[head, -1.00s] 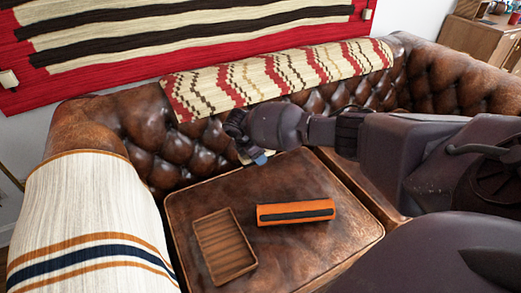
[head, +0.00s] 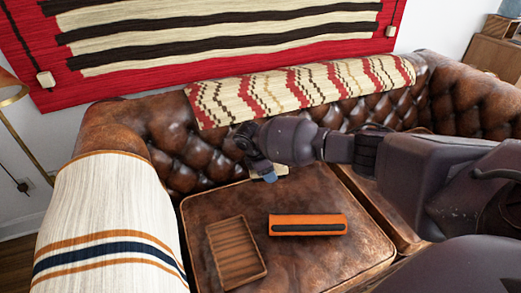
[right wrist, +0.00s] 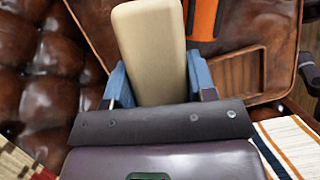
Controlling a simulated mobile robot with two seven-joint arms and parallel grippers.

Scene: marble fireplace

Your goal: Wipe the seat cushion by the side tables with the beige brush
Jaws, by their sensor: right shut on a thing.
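The brown leather seat cushion (head: 335,190) lies in the middle of the head view, on the sofa. My right gripper (head: 266,170) is over its back edge, near the tufted backrest. In the right wrist view the gripper (right wrist: 158,85) is shut on the beige brush (right wrist: 152,40), a smooth rounded block between blue fingertips. In the head view the brush is mostly hidden behind the gripper. I cannot tell whether the brush touches the cushion. My left gripper is not in view.
On the cushion lie a shallow wooden tray (head: 262,272) and an orange block with a dark stripe (head: 307,218). A striped cloth (head: 110,225) covers the left armrest. A patterned cloth (head: 300,90) hangs over the backrest. The cushion's right front is clear.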

